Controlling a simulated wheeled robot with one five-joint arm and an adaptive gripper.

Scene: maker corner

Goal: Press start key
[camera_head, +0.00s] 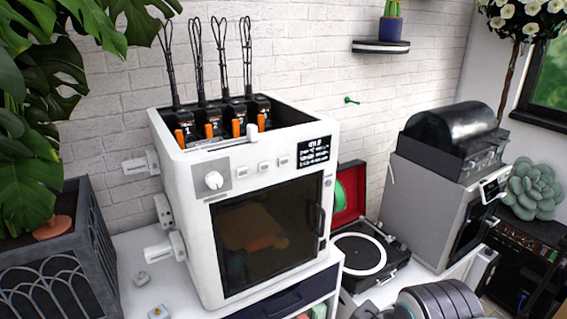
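A white boxy machine (185,215), which looks like a 3D printer, stands on a white cabinet. Its front panel has a round knob (214,180), a row of three small square keys and a dark lit display (314,151). The keys are a left one (240,172), a middle one (264,166) and a right one (284,161). Their marks are too small to read, so I cannot tell which is the start key. The dark glass door (262,235) below is shut. My gripper is not in view.
The white cabinet (125,250) holds small loose pieces at the left. A planter (60,260) with big leaves stands left. A record player (365,250) and a grey machine (425,205) stand right. A ridged grey round thing (440,300) shows at the bottom edge.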

